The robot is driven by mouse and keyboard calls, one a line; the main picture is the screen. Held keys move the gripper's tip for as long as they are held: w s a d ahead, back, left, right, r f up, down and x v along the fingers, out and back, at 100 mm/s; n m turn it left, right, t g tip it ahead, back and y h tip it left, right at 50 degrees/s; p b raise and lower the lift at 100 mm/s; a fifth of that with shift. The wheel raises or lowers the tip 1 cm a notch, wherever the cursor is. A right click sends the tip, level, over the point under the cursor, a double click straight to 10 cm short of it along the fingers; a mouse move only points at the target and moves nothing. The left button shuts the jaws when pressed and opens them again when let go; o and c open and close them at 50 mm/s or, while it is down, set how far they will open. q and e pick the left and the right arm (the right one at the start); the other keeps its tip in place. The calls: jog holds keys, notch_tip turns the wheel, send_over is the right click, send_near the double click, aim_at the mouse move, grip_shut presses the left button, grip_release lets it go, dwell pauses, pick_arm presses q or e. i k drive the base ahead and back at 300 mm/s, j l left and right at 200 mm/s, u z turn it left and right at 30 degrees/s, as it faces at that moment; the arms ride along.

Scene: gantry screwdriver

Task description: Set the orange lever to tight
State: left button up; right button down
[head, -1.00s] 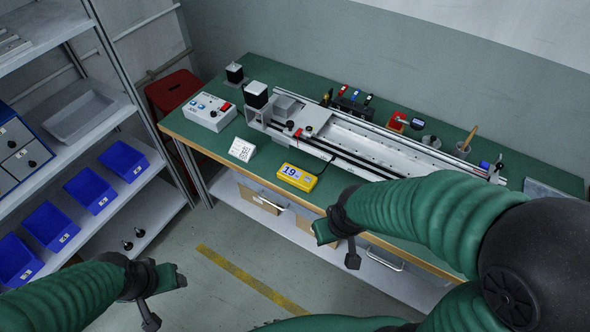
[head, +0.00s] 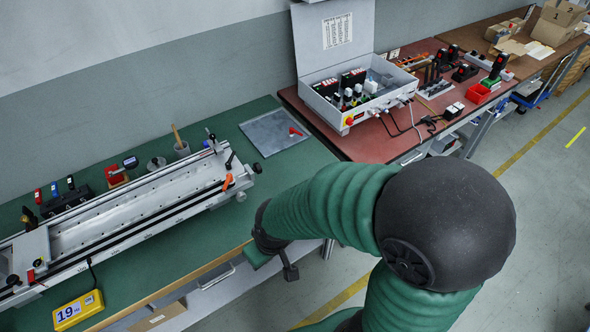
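The orange lever (head: 227,182) is a small handle at the right end of the long grey gantry rail unit (head: 135,212), in the head view. It stands close to a black knob on the rail's end. My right gripper (head: 272,264) is at the front edge of the green bench, below and right of the lever and clearly apart from it. It seems to hold nothing, but its finger opening is not clear. My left gripper is out of the picture. Any tight or loose marking is too small to read.
A yellow display reading 19 (head: 79,310) is at the lower left. A grey plate (head: 268,137) with a red item lies right of the rail. An open control case (head: 345,95) sits on the red bench.

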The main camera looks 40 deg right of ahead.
aim_at(230, 177)
jog(key=z, duration=0.75)
